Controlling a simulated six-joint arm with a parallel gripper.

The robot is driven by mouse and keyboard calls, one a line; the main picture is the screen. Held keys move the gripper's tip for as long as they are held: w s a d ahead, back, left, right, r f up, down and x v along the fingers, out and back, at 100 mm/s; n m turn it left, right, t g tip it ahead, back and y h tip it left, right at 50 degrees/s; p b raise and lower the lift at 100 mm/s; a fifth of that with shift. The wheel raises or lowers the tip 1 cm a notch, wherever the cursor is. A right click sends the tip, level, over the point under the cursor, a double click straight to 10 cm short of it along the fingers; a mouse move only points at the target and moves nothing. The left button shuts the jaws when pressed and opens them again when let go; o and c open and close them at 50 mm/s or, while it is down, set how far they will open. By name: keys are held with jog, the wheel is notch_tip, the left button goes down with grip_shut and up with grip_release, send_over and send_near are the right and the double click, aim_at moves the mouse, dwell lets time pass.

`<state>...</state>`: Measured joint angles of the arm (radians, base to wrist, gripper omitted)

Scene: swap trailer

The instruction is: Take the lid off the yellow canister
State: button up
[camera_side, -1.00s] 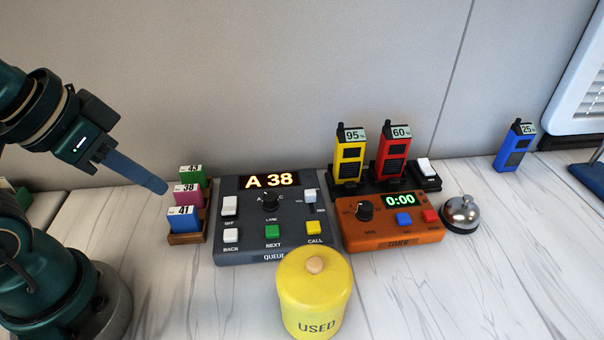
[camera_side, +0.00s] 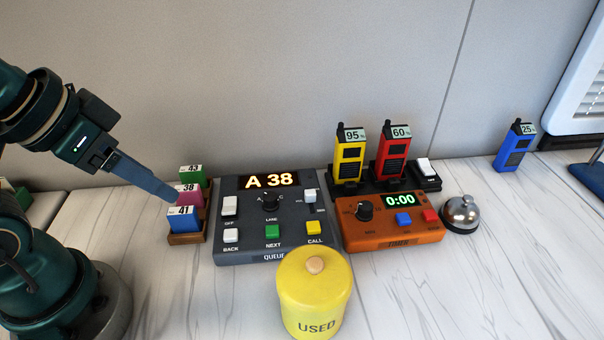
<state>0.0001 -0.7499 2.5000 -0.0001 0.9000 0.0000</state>
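The yellow canister (camera_side: 312,313) stands upright at the front middle of the table, marked "USED". Its yellow lid (camera_side: 300,280) is on it, with a round wooden knob (camera_side: 315,265) on top. My gripper (camera_side: 172,198) is at the left, pointing down and to the right, in front of or above the numbered blocks. It is well apart from the canister. Its fingers show edge-on as one blue-grey shape, so I cannot tell whether they are open or shut. I see nothing hanging from them.
A rack (camera_side: 186,238) of numbered blocks is near my gripper. A grey queue panel (camera_side: 258,245) and an orange timer (camera_side: 390,236) stand behind the canister. Radios in a charger (camera_side: 370,188), a blue radio (camera_side: 515,145) and a bell (camera_side: 461,212) are farther right. The front right table is clear.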

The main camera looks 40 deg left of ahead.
notch_tip(320, 180, up, 6)
jog(key=w+d+n+g, duration=0.1)
jog(key=w+d+n, duration=0.1)
jog(key=w+n, duration=0.1)
jog(key=m+g, duration=0.3)
jog(key=g, duration=0.2)
send_over(315, 263)
jog(key=f, duration=0.5)
jog(key=shift+w+a, duration=0.15)
jog(key=shift+w, duration=0.05)
jog(key=shift+s+f, duration=0.2)
jog(key=shift+f, duration=2.45)
